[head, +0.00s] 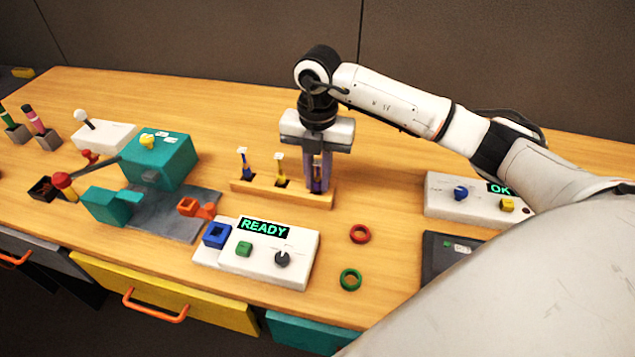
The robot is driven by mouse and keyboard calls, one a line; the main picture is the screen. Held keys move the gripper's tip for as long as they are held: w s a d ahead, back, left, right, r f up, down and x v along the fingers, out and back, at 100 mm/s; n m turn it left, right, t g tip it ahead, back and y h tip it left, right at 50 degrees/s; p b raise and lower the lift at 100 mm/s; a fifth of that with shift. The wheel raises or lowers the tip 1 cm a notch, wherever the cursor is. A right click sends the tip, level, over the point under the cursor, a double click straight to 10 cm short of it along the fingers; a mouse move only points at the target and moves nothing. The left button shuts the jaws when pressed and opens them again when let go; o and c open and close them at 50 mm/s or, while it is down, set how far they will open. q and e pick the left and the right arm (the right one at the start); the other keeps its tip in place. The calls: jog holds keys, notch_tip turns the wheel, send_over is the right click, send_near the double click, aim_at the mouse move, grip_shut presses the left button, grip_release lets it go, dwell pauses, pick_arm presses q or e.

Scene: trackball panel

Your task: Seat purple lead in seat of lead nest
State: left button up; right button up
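A long wooden block (250,189) stands near the middle of the table, with a blue lead (244,162) and a yellow lead (280,168) upright in dark seats; it looks like the lead nest. My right gripper (318,188) points straight down at the block's right end, its two fingers on either side of a narrow purple piece that looks like the purple lead. The fingers hide most of that piece and the seat under it. I cannot tell whether they touch it or how deep it sits. My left gripper is not in view.
A white panel marked READY (300,263) stands in front of the block, with a red ring (360,234) and a green ring (350,279) to its right. A teal machine (165,160) is at left, a white OK box (440,195) at right. Bare table lies behind the block.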

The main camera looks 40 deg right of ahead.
grip_shut()
